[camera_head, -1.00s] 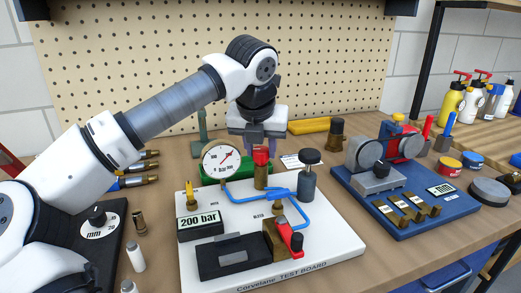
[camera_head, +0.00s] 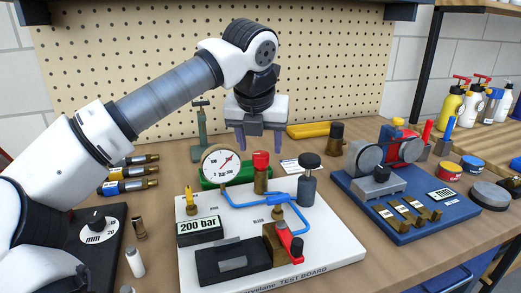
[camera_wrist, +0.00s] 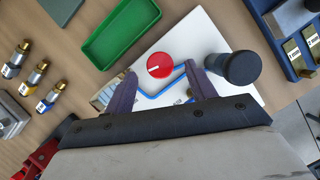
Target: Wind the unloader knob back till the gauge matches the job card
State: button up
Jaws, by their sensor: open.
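The red knob (camera_head: 260,158) sits on a brass body on the white test board (camera_head: 335,240). In the wrist view the red knob (camera_wrist: 160,65) has a white line on top. My gripper (camera_head: 259,143) is open and empty, pointing down above and behind the knob. In the wrist view the knob shows just beyond and between the fingertips (camera_wrist: 162,76), apart from both. The round gauge (camera_head: 220,163) has a red needle pointing to the upper right; its numbers are too small to read. A sign (camera_head: 199,226) reads "200 bar".
A black-topped grey cylinder (camera_head: 308,185) stands right of the knob, close to my right fingertip in the wrist view. Blue tubing (camera_head: 240,199) crosses the board. A green tray (camera_wrist: 120,35) lies behind. A blue fixture (camera_head: 400,200) stands at right.

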jog(key=v, duration=1)
jog(key=shift+r, duration=0.25)
